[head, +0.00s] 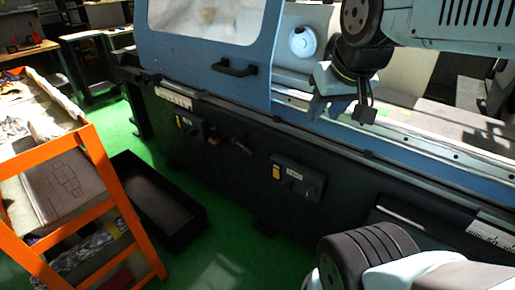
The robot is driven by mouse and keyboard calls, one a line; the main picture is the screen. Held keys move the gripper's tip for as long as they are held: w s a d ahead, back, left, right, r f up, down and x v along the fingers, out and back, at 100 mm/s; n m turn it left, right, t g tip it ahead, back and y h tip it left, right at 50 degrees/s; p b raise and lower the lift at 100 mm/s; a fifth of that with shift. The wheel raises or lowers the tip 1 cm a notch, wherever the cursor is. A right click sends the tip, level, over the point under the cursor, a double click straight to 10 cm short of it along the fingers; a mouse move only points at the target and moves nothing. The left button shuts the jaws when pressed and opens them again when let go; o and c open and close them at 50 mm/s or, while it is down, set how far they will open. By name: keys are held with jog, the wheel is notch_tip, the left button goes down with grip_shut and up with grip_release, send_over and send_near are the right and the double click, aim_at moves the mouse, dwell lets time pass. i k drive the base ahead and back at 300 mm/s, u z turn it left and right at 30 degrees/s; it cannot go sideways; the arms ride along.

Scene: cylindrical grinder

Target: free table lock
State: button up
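The cylindrical grinder (225,165) fills the middle of the head view, with a blue upper body and a dark front. On its front are a small dark lever or knob (240,143), a left switch box (189,127) and a right switch box (297,178) with a yellow part and a label. I cannot tell which of these, if any, is the table lock. My gripper (340,108) hangs from the upper right, in front of the blue table rail (430,150) and above the front panel. It appears apart from the front controls. Its finger gap is unclear.
The blue door (205,50) has a black handle (235,69). An orange rack (107,190) stands at left, with a black open tray (155,200) on the green floor (235,255) beside the grinder. A ruler scale (492,235) shows at right.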

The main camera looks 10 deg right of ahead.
aim_at(249, 152)
jog(key=u, duration=0.2)
jog(key=i, duration=0.85)
jog(key=z, duration=0.25)
jog(key=k, duration=0.75)
jog(key=u, duration=0.2)
jog(key=i, duration=0.8)
jog(key=z, duration=0.05)
jog(key=k, duration=0.2)
jog(key=u, duration=0.05)
